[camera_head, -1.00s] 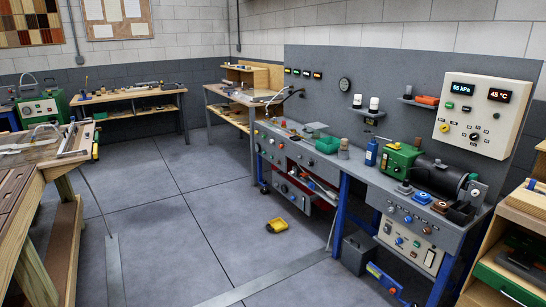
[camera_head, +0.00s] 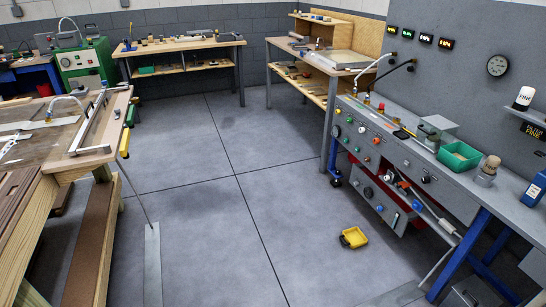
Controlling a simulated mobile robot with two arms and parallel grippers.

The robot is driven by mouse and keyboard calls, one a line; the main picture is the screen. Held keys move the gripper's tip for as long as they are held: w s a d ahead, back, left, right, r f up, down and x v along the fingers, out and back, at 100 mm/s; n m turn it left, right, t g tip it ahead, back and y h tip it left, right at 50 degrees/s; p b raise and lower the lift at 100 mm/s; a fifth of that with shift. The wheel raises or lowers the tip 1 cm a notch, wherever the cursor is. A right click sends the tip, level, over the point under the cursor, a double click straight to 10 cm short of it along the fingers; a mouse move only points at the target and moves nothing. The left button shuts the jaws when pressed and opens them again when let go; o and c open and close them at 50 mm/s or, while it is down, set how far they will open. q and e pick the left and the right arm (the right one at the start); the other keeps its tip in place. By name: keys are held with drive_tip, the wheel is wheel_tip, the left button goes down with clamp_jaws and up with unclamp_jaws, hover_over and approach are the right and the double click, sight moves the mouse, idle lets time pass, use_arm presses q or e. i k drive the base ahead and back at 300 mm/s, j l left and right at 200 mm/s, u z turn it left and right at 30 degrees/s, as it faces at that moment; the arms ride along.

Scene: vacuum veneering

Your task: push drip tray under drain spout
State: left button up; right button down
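A small yellow tray (camera_head: 353,238), which looks like the drip tray, lies on the grey floor in front of the right-hand bench. Its open top shows a darker inside. A silver pipe (camera_head: 440,222) slopes down under the front of that bench, to the right of the tray; I cannot tell whether it is the drain spout. The tray is apart from the pipe's lower end, out to its left. Neither of my grippers is in view.
The grey control bench (camera_head: 408,158) with blue legs stands at right, a green bin (camera_head: 459,157) on top. A wooden workbench (camera_head: 60,150) fills the left side. Flat grey strips (camera_head: 152,265) lie on the floor. The middle floor is clear.

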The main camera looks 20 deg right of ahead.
sight(354, 238)
drive_tip(key=i+z, duration=0.25)
drive_tip(key=i, duration=0.3)
drive_tip(key=i+z, duration=0.25)
drive_tip(key=i, duration=0.3)
drive_tip(key=i+j+z, duration=0.25)
drive_tip(key=i, duration=0.3)
drive_tip(key=i+j+z, duration=0.25)
drive_tip(key=i, duration=0.25)
